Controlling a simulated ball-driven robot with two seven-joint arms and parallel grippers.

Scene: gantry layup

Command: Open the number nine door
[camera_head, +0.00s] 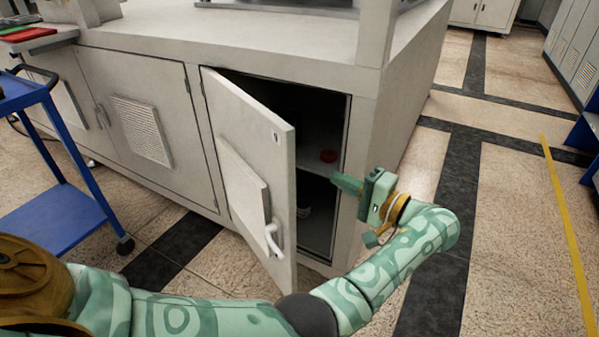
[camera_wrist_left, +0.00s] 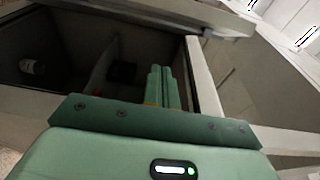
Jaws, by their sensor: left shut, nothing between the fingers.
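The cabinet door (camera_head: 250,150) is light grey, with a vent panel and a curved handle (camera_head: 272,238) low near its free edge. It stands partly open, hinged at its left. A small mark sits near its top right corner, too small to read. My left gripper (camera_head: 340,183) is shut and empty, at the right of the opening, beyond the door's free edge and apart from the handle. In the left wrist view its closed fingers (camera_wrist_left: 162,87) point toward the dark cabinet interior. My right gripper is not in view.
Inside the cabinet, a red round object (camera_head: 328,156) sits on a shelf, and a pale container (camera_wrist_left: 32,67) shows in the left wrist view. A blue cart (camera_head: 50,215) stands at the left.

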